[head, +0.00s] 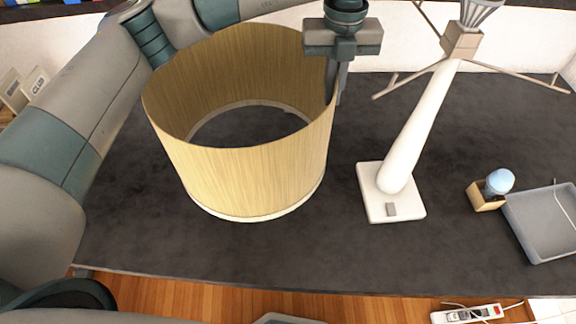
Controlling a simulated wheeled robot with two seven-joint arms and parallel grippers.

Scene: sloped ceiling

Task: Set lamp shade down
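The lamp shade (245,170) is a large, open, tan wood-grain drum with a pale bottom edge. It is upright over the left part of the dark table (330,255); I cannot tell whether its bottom edge touches the top. My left gripper (336,92) points down at the shade's right rim, with one finger inside the wall and one outside, closed on it. The white lamp base (400,165) stands to the right of the shade, with a square foot, a leaning stem and a wooden block with thin struts on top. My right gripper is out of view.
A blue bulb (499,181) sits in a small wooden box (486,196) on the right. Beside it is a grey tray (545,232). A power strip (467,314) is below the table's front edge. The table's front middle is clear.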

